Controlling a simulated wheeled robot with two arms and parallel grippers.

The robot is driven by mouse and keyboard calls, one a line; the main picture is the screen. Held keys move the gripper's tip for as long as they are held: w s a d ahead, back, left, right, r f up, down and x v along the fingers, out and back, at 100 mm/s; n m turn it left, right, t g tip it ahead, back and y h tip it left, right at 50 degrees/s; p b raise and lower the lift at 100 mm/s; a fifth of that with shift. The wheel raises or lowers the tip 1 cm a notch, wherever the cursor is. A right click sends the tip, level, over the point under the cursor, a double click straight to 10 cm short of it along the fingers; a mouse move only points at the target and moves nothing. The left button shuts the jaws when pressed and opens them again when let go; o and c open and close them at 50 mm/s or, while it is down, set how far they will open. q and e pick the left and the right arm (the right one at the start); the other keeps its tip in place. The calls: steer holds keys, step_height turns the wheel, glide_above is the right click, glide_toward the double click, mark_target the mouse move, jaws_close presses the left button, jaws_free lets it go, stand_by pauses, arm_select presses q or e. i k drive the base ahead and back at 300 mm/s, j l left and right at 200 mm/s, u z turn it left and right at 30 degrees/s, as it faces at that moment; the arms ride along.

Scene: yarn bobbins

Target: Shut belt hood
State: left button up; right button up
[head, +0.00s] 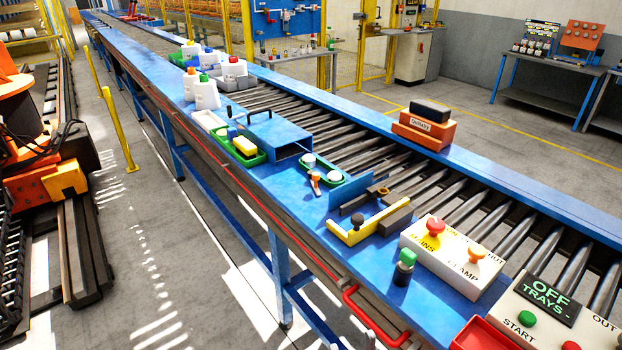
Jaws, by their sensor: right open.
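A blue box-shaped hood (282,132) stands on the near side of the conveyor, in the middle of the head view. A black bar handle (260,115) rises at its far left end. The end facing me is open and its inside is dark. I cannot tell whether its cover is fully down. Neither of my grippers can be made out in the head view, and nothing is seen touching the hood.
Green trays with a yellow block (245,145) and white round pieces (308,160) flank the hood. White bottles (203,92) stand beyond. An orange machine (30,150) is left.

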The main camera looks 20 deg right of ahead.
mark_target(267, 130)
steer(key=i+j, duration=1.8)
steer(key=i+l+z, duration=0.05)
steer(key=i+l, duration=0.05)
